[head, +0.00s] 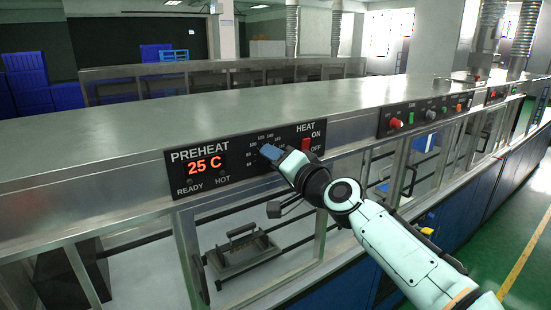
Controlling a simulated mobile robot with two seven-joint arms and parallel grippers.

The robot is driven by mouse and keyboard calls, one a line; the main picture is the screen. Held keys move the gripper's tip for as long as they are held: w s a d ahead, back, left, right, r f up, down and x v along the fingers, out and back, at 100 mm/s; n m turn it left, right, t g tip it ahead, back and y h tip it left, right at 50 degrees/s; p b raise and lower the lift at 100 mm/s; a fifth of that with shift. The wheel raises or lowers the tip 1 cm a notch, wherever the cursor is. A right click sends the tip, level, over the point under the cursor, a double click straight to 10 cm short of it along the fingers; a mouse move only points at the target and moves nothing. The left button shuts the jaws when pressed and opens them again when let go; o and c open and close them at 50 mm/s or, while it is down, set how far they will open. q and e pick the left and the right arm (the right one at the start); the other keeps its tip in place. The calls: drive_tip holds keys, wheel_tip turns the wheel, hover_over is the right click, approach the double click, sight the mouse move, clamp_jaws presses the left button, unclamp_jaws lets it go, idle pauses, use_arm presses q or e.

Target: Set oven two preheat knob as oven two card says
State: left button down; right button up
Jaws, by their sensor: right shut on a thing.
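The preheat panel (235,168) is black, set in the steel front, with a red display (204,166) reading 25 C. The READY and HOT lamps below it look dark. Dial numbers ring the place where the preheat knob sits. The setting cannot be read. A red HEAT switch (306,144) is just right of the gripper. No oven two card can be made out. My left gripper is out of view.
Another control panel (426,115) with a red knob (396,123) is farther right on the same front. Below are glass oven doors with metal frames and a fixture (240,250) inside. Green floor (510,235) lies at the right.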

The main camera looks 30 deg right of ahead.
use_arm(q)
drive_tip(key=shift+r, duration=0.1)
use_arm(e)
drive_tip(key=shift+r+m, duration=0.1)
drive_tip(key=shift+m, duration=0.4)
drive_tip(key=o, duration=1)
use_arm(q)
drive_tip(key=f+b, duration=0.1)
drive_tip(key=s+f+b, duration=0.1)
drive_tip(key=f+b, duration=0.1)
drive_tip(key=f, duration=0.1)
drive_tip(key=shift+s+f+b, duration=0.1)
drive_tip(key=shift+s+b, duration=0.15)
drive_tip(key=shift+b, duration=0.15)
use_arm(e)
drive_tip(key=s, duration=0.9)
drive_tip(key=s+d, duration=0.1)
drive_tip(key=s, duration=0.3)
drive_tip(key=shift+s, duration=0.15)
